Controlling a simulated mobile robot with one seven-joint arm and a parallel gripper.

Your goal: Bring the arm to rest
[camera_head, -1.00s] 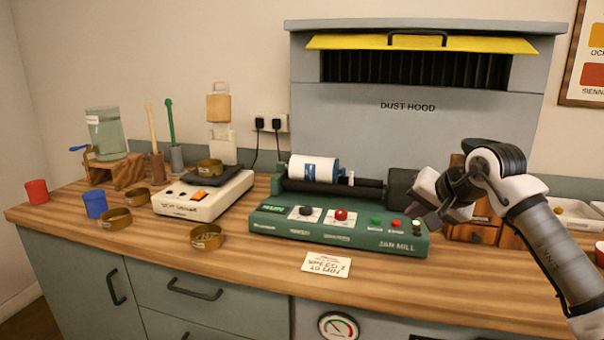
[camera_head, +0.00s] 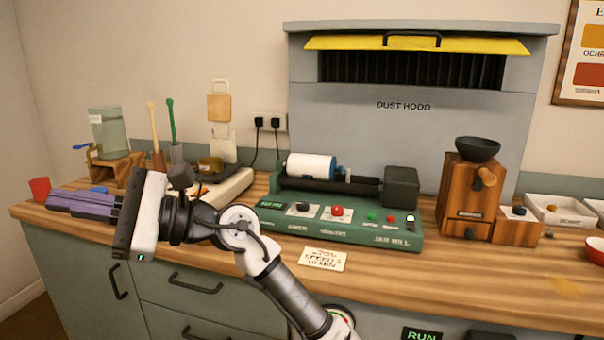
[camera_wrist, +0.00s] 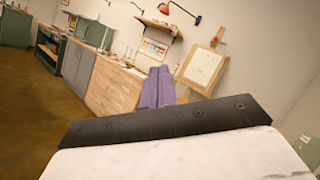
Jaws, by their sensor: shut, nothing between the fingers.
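My gripper (camera_head: 85,203) shows at the left in the head view, with purple fingers pointing left. It is shut and holds nothing. It is in front of the left part of the wooden bench (camera_head: 470,275) and hides part of the scale and the small items there. In the wrist view, the purple fingers (camera_wrist: 157,88) lie together, with open room and distant cabinets beyond them.
A green jar mill (camera_head: 340,228) with a white jar stands mid-bench below the dust hood (camera_head: 410,105). A wooden grinder (camera_head: 470,200) stands right of it. A red cup (camera_head: 40,188) and a glass vessel (camera_head: 108,130) are at the left. The bench's right front is clear.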

